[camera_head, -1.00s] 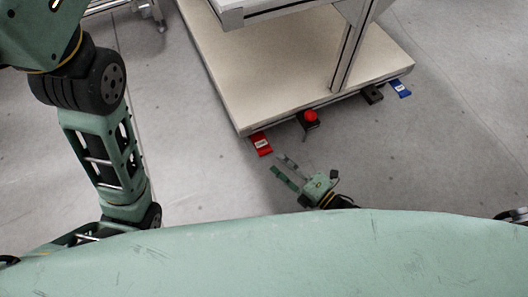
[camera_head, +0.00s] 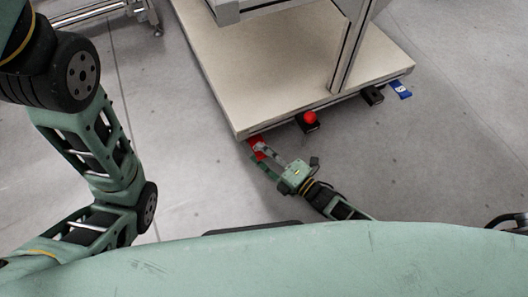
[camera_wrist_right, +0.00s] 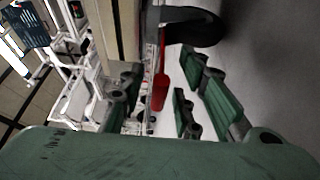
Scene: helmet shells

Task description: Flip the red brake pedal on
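The red brake pedal (camera_head: 256,146) sticks out from under the near left corner of the cart's wooden base, partly hidden by my right gripper. My right gripper (camera_head: 261,156) has its two green fingers apart, with the fingertips at the pedal. In the right wrist view a red part, seemingly the pedal (camera_wrist_right: 160,90), shows between the spread fingers (camera_wrist_right: 155,100); I cannot tell whether they touch it. My left arm comes in at the left of the head view; its gripper is out of the picture.
The cart's wooden base (camera_head: 230,75) has a metal frame post (camera_head: 350,50) on it. Along its near edge are a red button on a black block (camera_head: 309,119), a black block (camera_head: 372,95) and a blue pedal (camera_head: 400,89). Grey floor (camera_head: 430,170) to the right is clear.

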